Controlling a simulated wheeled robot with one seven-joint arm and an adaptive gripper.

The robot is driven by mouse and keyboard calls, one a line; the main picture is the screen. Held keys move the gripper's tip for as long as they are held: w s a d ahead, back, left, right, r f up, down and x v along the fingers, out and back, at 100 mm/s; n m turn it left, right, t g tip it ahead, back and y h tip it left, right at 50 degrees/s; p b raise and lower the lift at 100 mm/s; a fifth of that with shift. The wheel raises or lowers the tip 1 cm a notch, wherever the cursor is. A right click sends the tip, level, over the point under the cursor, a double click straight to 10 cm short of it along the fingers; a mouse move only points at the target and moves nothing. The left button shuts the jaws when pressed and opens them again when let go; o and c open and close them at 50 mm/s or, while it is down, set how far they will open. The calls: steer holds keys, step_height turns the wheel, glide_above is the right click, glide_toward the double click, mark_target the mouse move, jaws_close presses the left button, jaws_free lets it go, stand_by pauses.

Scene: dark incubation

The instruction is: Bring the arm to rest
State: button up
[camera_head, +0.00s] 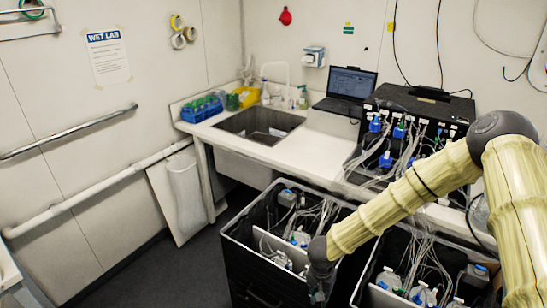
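My arm reaches in from the right, wrapped in a pale yellow sleeve, and bends down to the left. My gripper (317,291) is small and dark at the lower end of the arm. It hangs in front of the left black crate (262,274), near that crate's front right corner. I cannot tell whether it touches the crate. Its fingers blend with the dark crate, so their opening does not show. I see nothing clearly held.
A second black crate (361,283) with bottles and tubing stands at right, partly behind my arm. A counter (300,150) with a sink (259,126), a laptop (347,88) and a tubed black unit (425,103) runs behind. Dark floor (165,272) is clear at left.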

steer(key=s+d+f+n+t+b, duration=0.1)
steer(key=s+d+f+n+b, duration=0.15)
steer(key=s+f, duration=0.5)
steer(key=s+d+f+n+b, duration=0.1)
steer(key=s+d+f+b, duration=0.25)
steer(key=s+f, duration=0.45)
steer(key=s+d+f+n+b, duration=0.1)
steer(key=s+b, duration=0.1)
steer(key=s, duration=0.7)
steer(key=s+f+g+y+b, duration=0.1)
steer(key=s+b, duration=0.2)
steer(key=s, duration=0.5)
steer(key=shift+s+d+f+n, duration=0.3)
steer(key=shift+s+d+n, duration=0.05)
steer(key=shift+s, duration=0.05)
